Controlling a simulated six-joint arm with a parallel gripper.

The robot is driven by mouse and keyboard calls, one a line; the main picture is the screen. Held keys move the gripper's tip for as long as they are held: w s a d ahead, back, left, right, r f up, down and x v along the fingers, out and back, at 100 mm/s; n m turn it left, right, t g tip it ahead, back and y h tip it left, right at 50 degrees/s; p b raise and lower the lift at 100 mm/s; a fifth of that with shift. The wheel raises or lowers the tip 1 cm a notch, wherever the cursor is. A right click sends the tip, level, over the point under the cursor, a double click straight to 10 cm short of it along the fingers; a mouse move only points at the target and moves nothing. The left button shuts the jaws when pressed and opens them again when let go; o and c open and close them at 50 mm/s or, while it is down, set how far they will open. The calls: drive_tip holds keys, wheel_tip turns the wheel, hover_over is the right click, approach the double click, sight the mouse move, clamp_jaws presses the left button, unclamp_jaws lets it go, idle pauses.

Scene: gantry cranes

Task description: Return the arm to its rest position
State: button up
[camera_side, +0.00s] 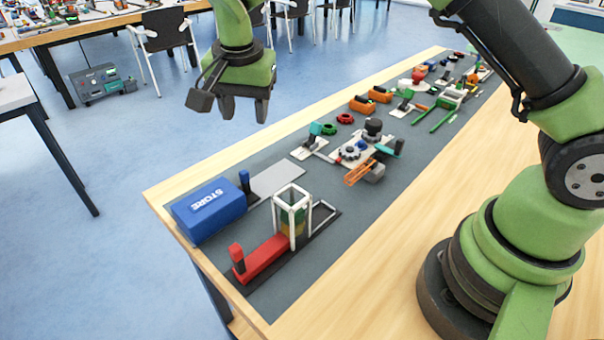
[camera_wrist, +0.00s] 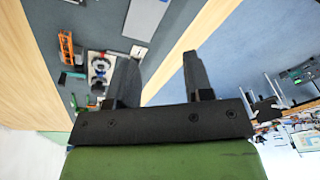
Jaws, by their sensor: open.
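My gripper (camera_side: 246,104) is raised in the air beyond the far long edge of the bench in the side view, above the blue floor. Its dark fingers point downward, apart and empty. In the wrist view my gripper (camera_wrist: 160,78) shows two separate dark fingers with nothing between them. The fingers hide part of the bench there. My green arm reaches up out of the side view, so the links between are partly hidden.
A blue STORE box (camera_side: 208,210), a red block (camera_side: 262,258) and a white-framed tower (camera_side: 292,215) stand on the grey mat (camera_side: 345,205). Several small mechanisms and orange blocks (camera_side: 362,104) line the mat further back. The air around my gripper looks clear.

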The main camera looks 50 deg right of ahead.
drive_tip(key=s+d+r+n+t+y, duration=0.2)
drive_tip(key=s+d+r+n+t, duration=0.15)
drive_tip(key=s+r, duration=0.95)
drive_tip(key=s+d+n+t+y, duration=0.1)
drive_tip(key=s+d+n+t, duration=0.1)
drive_tip(key=s, duration=1.1)
drive_tip(key=shift+s+r+n, duration=0.25)
drive_tip(key=shift+n, duration=0.4)
drive_tip(key=shift+o, duration=0.4)
drive_tip(key=shift+d, duration=0.1)
